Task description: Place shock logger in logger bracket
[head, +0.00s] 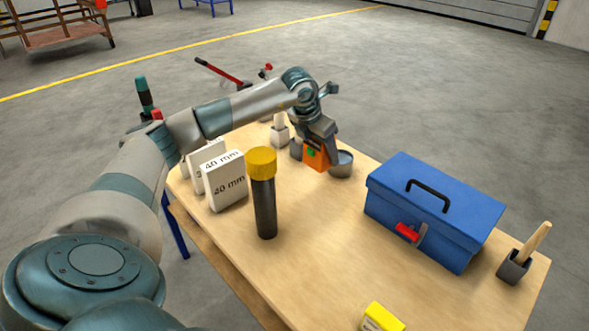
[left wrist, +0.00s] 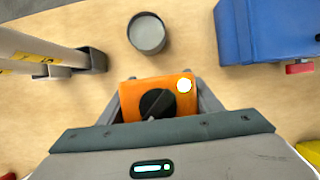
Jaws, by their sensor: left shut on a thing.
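In the left wrist view the orange box (left wrist: 132,102) shows a black round knob and a bright white spot. My left gripper (left wrist: 159,98) is shut on it, one finger on each side; in the head view this gripper (head: 317,150) points down over the table. Whether the box touches the tabletop I cannot tell. I cannot make out a logger bracket in either view. My right gripper is not in view.
A grey round cup (head: 342,165) stands close beside the orange box. The wooden table (head: 310,235) also holds a blue toolbox (head: 435,210), a yellow-capped black cylinder (head: 264,205), white 40 mm blocks (head: 224,182), a yellow box (head: 381,318) and a dark holder (head: 513,266). The middle front is clear.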

